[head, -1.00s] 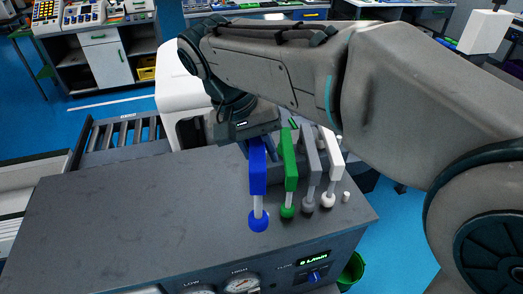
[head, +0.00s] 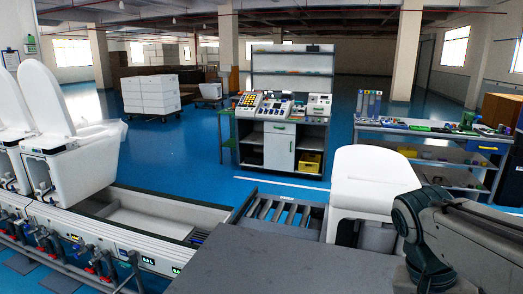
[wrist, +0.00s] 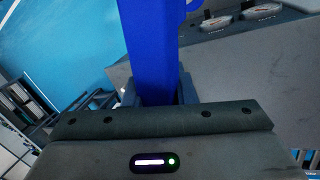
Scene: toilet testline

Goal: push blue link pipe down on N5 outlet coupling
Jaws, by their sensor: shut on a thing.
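The blue link pipe (wrist: 150,45) runs up through the middle of the wrist view, and its upper end is cut off by the frame. My gripper (wrist: 155,94) is shut on it, with a finger on each side of its lower visible part. In the head view, only part of my arm shows at the right edge; the gripper and blue pipe are outside that view. I cannot pick out the N5 outlet coupling in either view.
A grey bench top (head: 265,265) fills the bottom of the head view; gauges (wrist: 225,20) show in the wrist view. A line with toilets (head: 75,165), hoses and small displays (head: 125,255) runs along the left. Blue floor lies beyond.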

